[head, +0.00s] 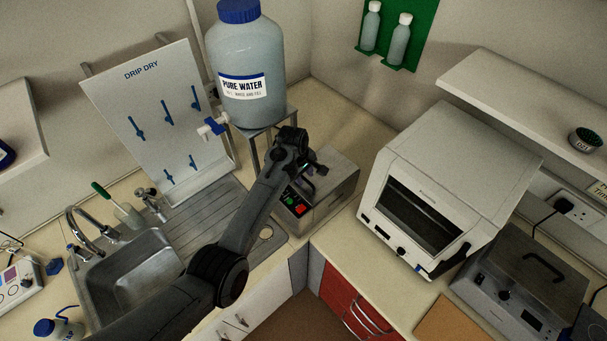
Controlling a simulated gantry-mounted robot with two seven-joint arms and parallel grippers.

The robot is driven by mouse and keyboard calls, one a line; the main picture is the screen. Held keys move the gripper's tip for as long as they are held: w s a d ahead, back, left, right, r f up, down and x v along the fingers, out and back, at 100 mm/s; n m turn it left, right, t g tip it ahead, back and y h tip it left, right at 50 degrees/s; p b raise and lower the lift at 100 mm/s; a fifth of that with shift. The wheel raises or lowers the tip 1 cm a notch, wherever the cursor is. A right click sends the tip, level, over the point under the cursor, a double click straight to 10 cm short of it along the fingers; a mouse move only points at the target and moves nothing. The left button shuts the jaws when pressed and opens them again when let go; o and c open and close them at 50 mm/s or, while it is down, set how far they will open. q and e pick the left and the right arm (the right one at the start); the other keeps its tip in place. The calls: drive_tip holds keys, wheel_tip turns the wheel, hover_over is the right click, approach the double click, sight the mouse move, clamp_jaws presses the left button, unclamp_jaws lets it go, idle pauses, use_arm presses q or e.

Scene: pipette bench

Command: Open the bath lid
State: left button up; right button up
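My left gripper (313,176) is over the left part of this top, pointing down. Its fingers are small, dark and partly hidden by the wrist, so I cannot tell their opening or whether they touch the lid. My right gripper is out of view.
Another metal unit with a black-handled lid (545,268) stands at far right. A white oven (450,180) stands right of the bath. The pure water bottle (247,60) on its stand is close behind my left wrist. The sink (130,270) is at left.

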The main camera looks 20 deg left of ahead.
use_arm(q)
drive_tip(key=shift+f, duration=0.15)
drive_tip(key=shift+c, duration=0.2)
clamp_jaws()
idle(1.2)
